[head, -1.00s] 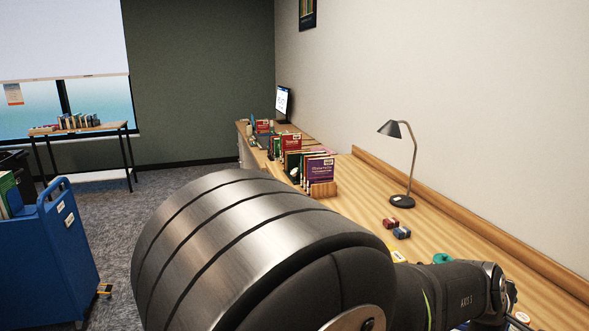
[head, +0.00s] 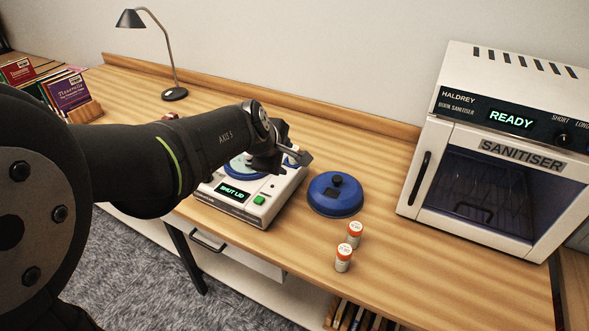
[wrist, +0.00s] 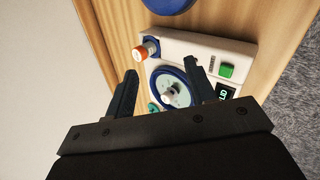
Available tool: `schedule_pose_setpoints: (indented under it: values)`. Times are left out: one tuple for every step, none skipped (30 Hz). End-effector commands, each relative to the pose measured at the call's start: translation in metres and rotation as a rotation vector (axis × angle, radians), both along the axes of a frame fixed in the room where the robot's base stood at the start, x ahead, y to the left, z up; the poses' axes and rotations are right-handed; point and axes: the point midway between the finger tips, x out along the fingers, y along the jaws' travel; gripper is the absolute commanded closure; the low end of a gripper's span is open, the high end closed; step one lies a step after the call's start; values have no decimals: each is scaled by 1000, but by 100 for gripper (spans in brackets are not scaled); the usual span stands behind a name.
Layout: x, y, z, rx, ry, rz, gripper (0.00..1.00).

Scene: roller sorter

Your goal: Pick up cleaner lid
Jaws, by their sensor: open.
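The cleaner lid (head: 335,195) is a round blue cover with a black knob on top. It lies on the wooden desk, right of the white disc cleaner (head: 250,212). The cleaner has a green button and a lit display that seems to read "SHUT LID". My gripper (head: 298,158) is over the cleaner, left of the lid and apart from it. In the wrist view my gripper (wrist: 160,80) is open and empty above the cleaner's blue-rimmed round well, which holds a pale disc. A blue edge, probably the lid (wrist: 170,4), shows at the top there.
A white sanitiser (head: 490,150) with a "READY" display stands at the right. A lamp (head: 175,93) and upright books (head: 68,92) are at the left. Bare desk lies behind the lid.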

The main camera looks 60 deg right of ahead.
Motion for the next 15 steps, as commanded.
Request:
schedule_pose_setpoints:
  values:
    - [-6,-10,1,21,-53,-95,50]
    - [-9,-14,2,36,-92,-162,50]
    - [-14,-21,3,55,-143,-253,50]
    - [-18,-26,4,68,-182,-323,50]
    - [-21,-31,5,82,-221,-391,50]
    - [-25,-37,6,98,-271,-484,50]
    - [-29,-41,7,110,-309,-554,50]
    - [-32,-45,8,122,-346,-623,50]
    - [-36,-51,9,136,-393,-716,50]
    - [-40,-54,9,148,-428,-786,50]
    - [-43,-58,10,158,-463,-857,50]
    - [-47,-63,11,171,-508,-951,50]
    - [-50,-67,12,180,-543,-1021,50]
    - [-54,-70,13,188,-575,-1092,50]
    - [-58,-74,13,198,-616,-1183,50]
